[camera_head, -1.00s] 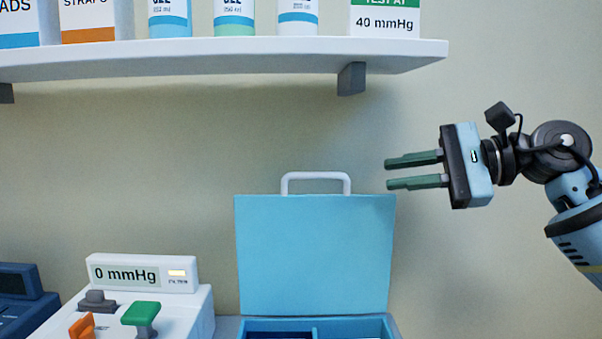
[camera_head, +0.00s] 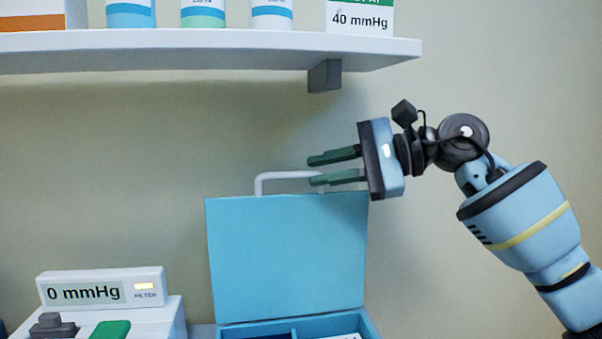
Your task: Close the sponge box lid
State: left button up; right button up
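The blue sponge box (camera_head: 372,327) stands at the bottom middle, cut off by the lower edge. Its lid (camera_head: 287,258) stands upright, open, with a white handle (camera_head: 268,177) on its top edge. My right gripper (camera_head: 311,170) comes in from the right, fingers pointing left. My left gripper is out of view.
A white shelf (camera_head: 200,50) with bottles and boxes hangs above the gripper. A white device with a 0 mmHg display (camera_head: 85,292) stands left of the box. The wall behind is plain.

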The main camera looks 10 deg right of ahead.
aim_at(300, 173)
jog(key=shift+x, duration=2.05)
jog(key=shift+r, duration=0.1)
grip_shut()
